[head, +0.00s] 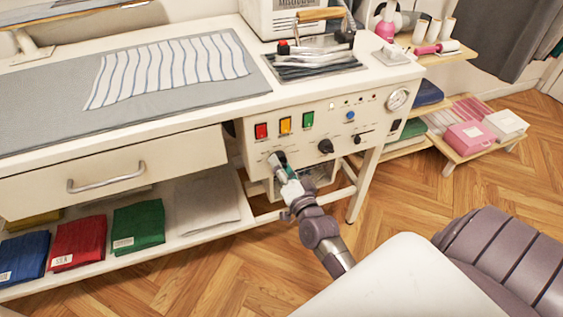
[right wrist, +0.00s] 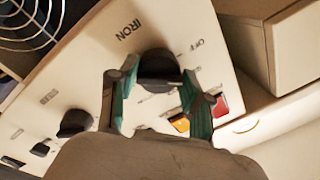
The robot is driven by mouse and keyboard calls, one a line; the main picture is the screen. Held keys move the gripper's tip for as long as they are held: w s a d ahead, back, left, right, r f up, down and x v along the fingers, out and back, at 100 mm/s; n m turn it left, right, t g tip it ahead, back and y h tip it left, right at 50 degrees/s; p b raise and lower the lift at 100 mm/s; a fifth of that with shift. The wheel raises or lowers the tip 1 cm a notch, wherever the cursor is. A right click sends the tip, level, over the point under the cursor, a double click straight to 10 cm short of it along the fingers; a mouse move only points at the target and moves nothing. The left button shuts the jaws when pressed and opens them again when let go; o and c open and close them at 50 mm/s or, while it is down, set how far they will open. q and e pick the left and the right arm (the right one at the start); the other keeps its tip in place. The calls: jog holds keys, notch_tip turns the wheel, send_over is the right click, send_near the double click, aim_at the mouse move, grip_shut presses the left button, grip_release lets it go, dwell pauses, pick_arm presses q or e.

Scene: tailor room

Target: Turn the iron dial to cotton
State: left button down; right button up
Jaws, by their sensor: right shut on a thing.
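The iron dial (right wrist: 158,66) is a black round knob on the cream control panel (head: 330,118). The word IRON is printed beside it and OFF shows to its right in the right wrist view. My right gripper (head: 283,168) is at the panel's lower left, and its green fingers (right wrist: 157,74) are shut around the dial from both sides. The other setting labels around the dial are too small or covered to read. My left gripper is not in view.
A second black dial (head: 325,146) sits right of the iron dial. Red (head: 261,131), yellow (head: 285,125) and green (head: 307,119) switches are above. A drawer (head: 115,170) is at left. Striped cloth (head: 168,70) lies on the board. Floor in front is open.

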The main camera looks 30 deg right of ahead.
jog(key=m+h, duration=0.1)
jog(key=m, duration=0.9)
jog(key=m+h, duration=0.1)
jog(key=m, duration=0.9)
jog(key=shift+a+f+g, duration=0.1)
jog(key=shift+g, duration=0.2)
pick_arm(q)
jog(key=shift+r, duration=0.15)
pick_arm(e)
jog(key=shift+m, duration=0.3)
